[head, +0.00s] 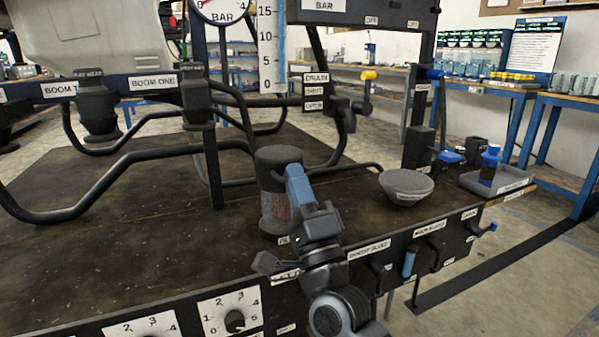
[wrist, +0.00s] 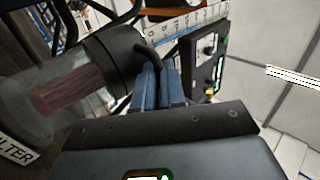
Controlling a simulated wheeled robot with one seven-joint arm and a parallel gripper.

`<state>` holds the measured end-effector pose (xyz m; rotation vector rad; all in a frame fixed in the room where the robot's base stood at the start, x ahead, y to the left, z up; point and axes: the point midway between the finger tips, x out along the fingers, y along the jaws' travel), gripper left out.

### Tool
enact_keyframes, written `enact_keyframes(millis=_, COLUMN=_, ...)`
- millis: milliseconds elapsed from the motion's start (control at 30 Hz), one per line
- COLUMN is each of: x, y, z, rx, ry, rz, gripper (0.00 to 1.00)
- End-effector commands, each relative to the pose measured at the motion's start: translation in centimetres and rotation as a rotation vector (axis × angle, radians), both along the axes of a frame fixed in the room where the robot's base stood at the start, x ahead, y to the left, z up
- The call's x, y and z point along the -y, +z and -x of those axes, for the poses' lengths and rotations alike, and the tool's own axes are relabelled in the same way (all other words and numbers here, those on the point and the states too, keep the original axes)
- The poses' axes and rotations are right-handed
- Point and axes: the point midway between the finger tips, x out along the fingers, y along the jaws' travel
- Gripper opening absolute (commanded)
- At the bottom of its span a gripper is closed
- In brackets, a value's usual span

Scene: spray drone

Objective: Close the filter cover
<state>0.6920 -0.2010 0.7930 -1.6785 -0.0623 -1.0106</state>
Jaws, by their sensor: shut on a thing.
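The filter is an upright clear housing (head: 273,211) with a reddish cartridge inside, standing on the dark bench top. Its dark round filter cover (head: 277,157) sits over the top end; I cannot tell if it is fully seated. In the wrist view the clear housing (wrist: 40,104) lies at the left, with the black cover (wrist: 114,50) at its end. A curved black handle (wrist: 147,53) sticks out from the cover. My gripper (wrist: 160,82) has its blue fingers close together around this handle. In the head view my gripper (head: 294,176) is at the cover's right side and hides part of the filter.
A grey bowl (head: 407,187) stands right of the filter. A grey tray (head: 500,179) holding a blue bottle (head: 490,165) is at the far right. Black pipes (head: 110,180) run behind and left. Dials and small handles line the bench front.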

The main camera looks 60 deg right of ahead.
Motion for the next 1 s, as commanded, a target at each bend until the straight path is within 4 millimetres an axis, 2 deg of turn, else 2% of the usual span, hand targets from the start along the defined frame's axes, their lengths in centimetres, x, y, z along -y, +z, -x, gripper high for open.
enact_keyframes(millis=33, x=0.2, y=-1.3, z=-0.4, rx=-0.024, ry=0.002, rz=-0.009, gripper=0.0)
enact_keyframes(millis=600, x=0.2, y=-1.9, z=-0.2, rx=-0.028, ry=-0.002, rz=-0.01, gripper=0.0)
enact_keyframes(millis=633, x=0.2, y=-1.9, z=-0.2, rx=-0.028, ry=-0.002, rz=-0.01, gripper=0.11)
enact_keyframes(millis=800, x=0.2, y=-1.9, z=-0.2, rx=-0.027, ry=-0.002, rz=-0.01, gripper=0.27)
enact_keyframes(millis=900, x=0.1, y=-1.9, z=-0.2, rx=-0.028, ry=-0.001, rz=-0.009, gripper=0.36)
enact_keyframes(millis=1000, x=-0.2, y=-2.4, z=0.2, rx=-0.029, ry=0.0, rz=-0.009, gripper=0.36)
